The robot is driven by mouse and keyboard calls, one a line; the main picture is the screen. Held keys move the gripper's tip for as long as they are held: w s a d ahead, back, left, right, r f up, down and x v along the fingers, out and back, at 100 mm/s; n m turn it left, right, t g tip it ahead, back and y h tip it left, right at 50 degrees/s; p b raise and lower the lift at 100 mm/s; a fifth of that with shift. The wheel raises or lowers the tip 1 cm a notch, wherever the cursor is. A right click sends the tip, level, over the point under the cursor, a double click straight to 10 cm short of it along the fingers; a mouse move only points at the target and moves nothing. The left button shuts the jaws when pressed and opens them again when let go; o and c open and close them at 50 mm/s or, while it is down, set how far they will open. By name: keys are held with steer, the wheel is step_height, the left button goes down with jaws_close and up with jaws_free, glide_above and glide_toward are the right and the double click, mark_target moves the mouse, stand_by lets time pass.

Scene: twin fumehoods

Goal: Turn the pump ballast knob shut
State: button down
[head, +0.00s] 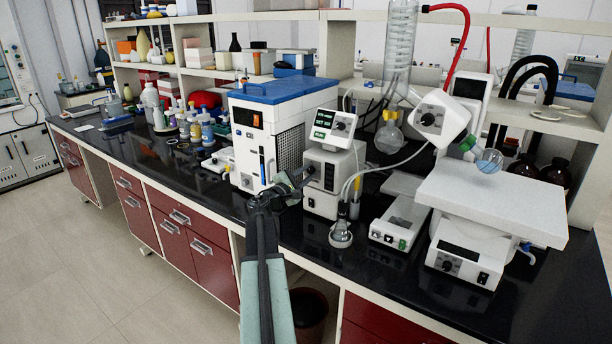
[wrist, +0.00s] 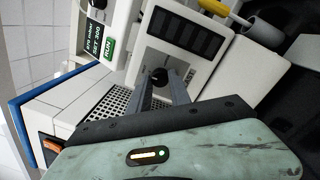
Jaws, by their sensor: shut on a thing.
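The pump (head: 324,163) is a white box on the black bench, with a tilted display controller on top. Its front also shows in the wrist view (wrist: 207,65), with a dark slotted vent. The ballast knob (wrist: 159,76) is a small black round knob on the pump's pale front panel. My gripper (wrist: 160,84) has its two grey fingers on either side of the knob and is shut on it. In the head view my gripper (head: 304,177) reaches the pump's left front side and hides the knob.
A blue-topped chiller (head: 262,128) stands just left of the pump. The controller (head: 332,127) with a green display sits above. Hoses run close by.

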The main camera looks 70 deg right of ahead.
steer(key=c, duration=1.2)
jaws_free()
steer(key=v, duration=0.8)
steer(key=shift+f, duration=0.1)
